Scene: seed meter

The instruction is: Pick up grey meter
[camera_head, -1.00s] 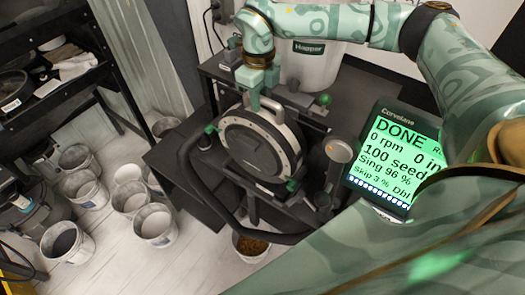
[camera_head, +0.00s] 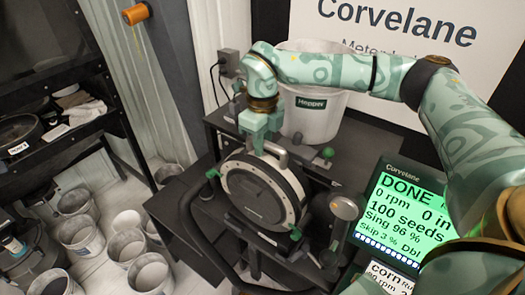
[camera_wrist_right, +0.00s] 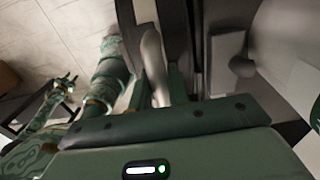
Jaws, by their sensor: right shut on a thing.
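The grey meter (camera_head: 252,192) is a round drum with a pale rim, upright on the dark test stand, with a handle on top. My right gripper (camera_head: 259,148) comes down from above and is shut on this handle. In the right wrist view the pale handle (camera_wrist_right: 153,60) sits between the right gripper's fingers (camera_wrist_right: 155,84). I cannot see any gap between the meter and its stand. My left gripper (camera_wrist_right: 63,88) shows small at the left of the wrist view, away from the meter; its jaws are too small to judge.
A white hopper (camera_head: 318,118) stands behind the meter. A green-lit screen (camera_head: 400,215) reading DONE is at the right. Several pails, including one grey pail (camera_head: 80,237), stand on the floor at left beside a black shelf (camera_head: 90,120).

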